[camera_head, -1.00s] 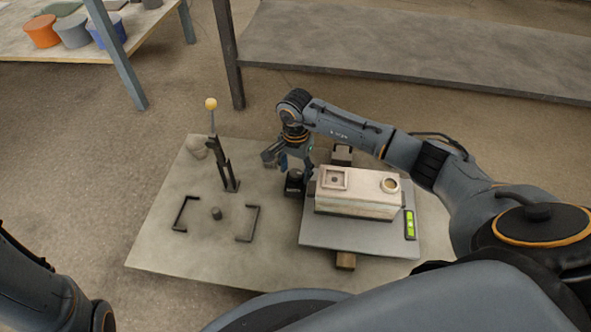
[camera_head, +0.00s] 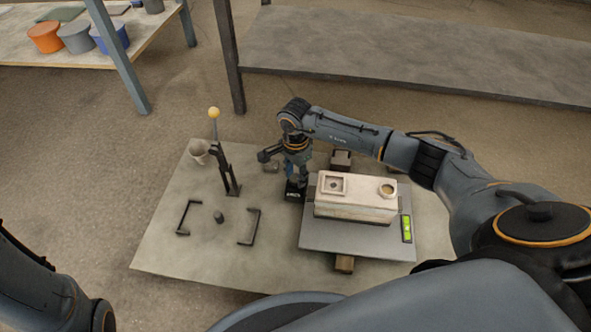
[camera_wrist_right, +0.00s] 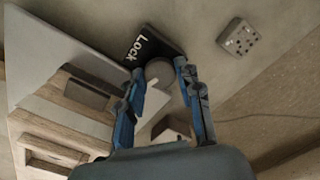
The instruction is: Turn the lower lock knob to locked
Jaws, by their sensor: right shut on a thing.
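A dark block marked "Lock" (camera_head: 294,197) stands on the tabletop sheet, just left of the grey plate. In the right wrist view the block (camera_wrist_right: 167,43) shows its white lettering, and a round grey knob (camera_wrist_right: 160,72) sits on its near side. My right gripper (camera_head: 296,182) points down over the block. In the wrist view its blue fingers (camera_wrist_right: 159,69) straddle the knob, one on each side, and are shut on it. The knob's marking and turned angle cannot be made out. My left gripper is outside the view.
A pale mould box (camera_head: 356,199) lies on the grey plate (camera_head: 340,239), with a green level (camera_head: 407,228) at its right. A stand with a yellow ball (camera_head: 214,113), a cup (camera_head: 198,151) and black brackets (camera_head: 183,218) occupy the left. A small holed block (camera_wrist_right: 238,37) lies near.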

